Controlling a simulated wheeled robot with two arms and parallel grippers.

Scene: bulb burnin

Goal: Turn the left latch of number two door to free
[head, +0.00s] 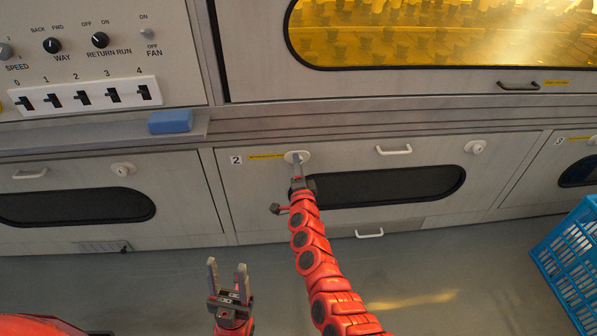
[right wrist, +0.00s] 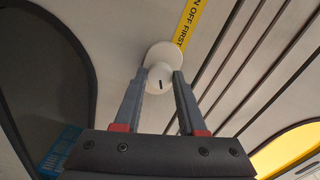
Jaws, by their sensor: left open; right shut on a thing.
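The number two door (head: 240,190) is a pale lower panel with a dark oblong window, marked by a "2" label. Its left latch (head: 291,156) is a white round knob near the door's upper left, beside a yellow strip. My right gripper (head: 297,170) is at this latch. In the right wrist view, the fingers of my right gripper (right wrist: 158,90) are shut on the sides of the latch knob (right wrist: 160,76), which has a short dark mark on its face. The door's right latch (head: 475,146) is untouched. My left gripper (head: 228,270) is open and empty above the floor.
A blue crate (head: 575,250) stands on the floor at the right. A blue block (head: 170,121) lies on the ledge below the switch panel (head: 85,95). White handles sit at the door's top (head: 394,150) and bottom (head: 369,234). The floor before the door is clear.

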